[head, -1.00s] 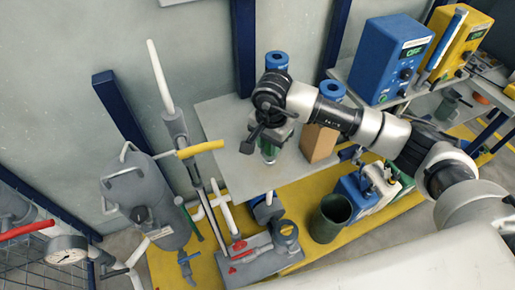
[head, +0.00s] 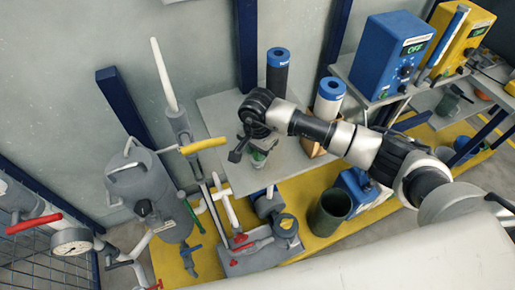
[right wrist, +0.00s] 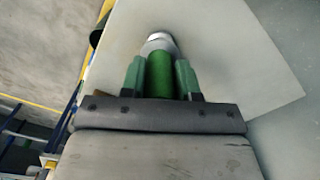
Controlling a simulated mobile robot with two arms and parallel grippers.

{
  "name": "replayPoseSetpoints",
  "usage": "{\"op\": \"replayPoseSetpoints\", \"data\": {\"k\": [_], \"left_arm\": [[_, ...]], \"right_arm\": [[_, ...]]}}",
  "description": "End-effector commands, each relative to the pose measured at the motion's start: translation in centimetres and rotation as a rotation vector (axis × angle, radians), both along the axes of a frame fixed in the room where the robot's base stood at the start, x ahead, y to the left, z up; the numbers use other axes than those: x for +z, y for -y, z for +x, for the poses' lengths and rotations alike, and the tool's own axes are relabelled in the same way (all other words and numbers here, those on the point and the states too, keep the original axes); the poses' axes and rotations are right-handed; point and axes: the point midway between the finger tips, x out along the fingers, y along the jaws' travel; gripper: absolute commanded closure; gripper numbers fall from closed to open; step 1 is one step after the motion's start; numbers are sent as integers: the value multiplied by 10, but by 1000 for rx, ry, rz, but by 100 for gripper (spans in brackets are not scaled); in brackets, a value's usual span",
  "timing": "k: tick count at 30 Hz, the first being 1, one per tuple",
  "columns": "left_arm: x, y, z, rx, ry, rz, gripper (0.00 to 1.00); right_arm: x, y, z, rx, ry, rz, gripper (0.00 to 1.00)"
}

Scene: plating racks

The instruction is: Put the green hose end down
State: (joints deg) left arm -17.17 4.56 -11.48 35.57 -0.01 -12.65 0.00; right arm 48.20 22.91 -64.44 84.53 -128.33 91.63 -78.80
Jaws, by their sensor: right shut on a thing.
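My right gripper (head: 257,150) hangs over the light grey plate (head: 222,118) in the head view, with its jaws pointing down. In the right wrist view the gripper's two green fingers (right wrist: 160,76) are shut around the green hose end (right wrist: 159,70). The hose end has a silver metal tip (right wrist: 158,42) that points away from the wrist, toward the grey plate (right wrist: 225,50). Whether the tip touches the plate cannot be told. In the head view the hose end is mostly hidden by the gripper. My left gripper is not in view.
A black cylinder (head: 277,76) and a white cylinder (head: 328,102), both blue-topped, stand behind the gripper. A dark green bin (head: 329,212) and a grey pump with red handles (head: 258,250) are on the yellow platform below. A grey tank (head: 146,195) stands at left. The plate's left part is bare.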

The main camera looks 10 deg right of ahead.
Motion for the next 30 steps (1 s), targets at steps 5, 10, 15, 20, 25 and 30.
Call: {"op": "replayPoseSetpoints", "data": {"k": [5,10,15,20,25,30], "left_arm": [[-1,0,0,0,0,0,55],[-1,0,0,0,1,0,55],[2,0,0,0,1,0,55],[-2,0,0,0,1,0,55],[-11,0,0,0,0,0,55],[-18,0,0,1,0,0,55]], "right_arm": [[-1,0,0,0,0,0,48],[-1,0,0,0,0,0,44],[2,0,0,0,0,0,44],[18,0,1,2,5,0,44],[54,0,1,2,6,0,44],[90,0,1,2,5,0,44]]}}
